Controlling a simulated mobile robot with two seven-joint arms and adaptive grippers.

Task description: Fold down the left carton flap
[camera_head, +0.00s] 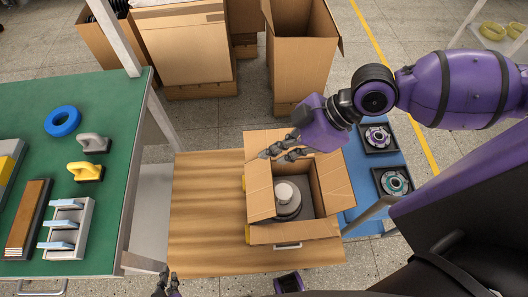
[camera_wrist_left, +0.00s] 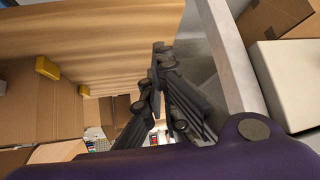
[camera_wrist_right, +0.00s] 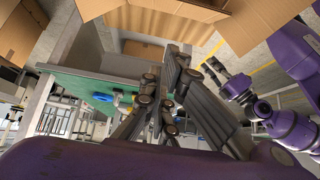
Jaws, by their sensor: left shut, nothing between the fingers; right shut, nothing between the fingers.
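The open carton (camera_head: 294,233) stands on the wooden table with its flaps spread. Its left flap (camera_head: 259,190) leans outward from the left wall. A grey round motor with a white cylinder on top (camera_head: 285,193) sits inside. My right gripper (camera_head: 268,153) is shut and empty above the carton's far-left corner, by the far flap (camera_head: 260,138); I cannot tell whether it touches. The right wrist view shows its fingers (camera_wrist_right: 168,75) with cardboard beyond. My left gripper (camera_head: 166,278) is shut and empty at the table's near-left edge, apart from the carton; its fingers show in the left wrist view (camera_wrist_left: 160,62).
A green workbench (camera_head: 110,190) holds tools at the left. Trays with round parts (camera_head: 378,137) lie on a blue surface at right. Large cartons (camera_head: 180,45) stand behind.

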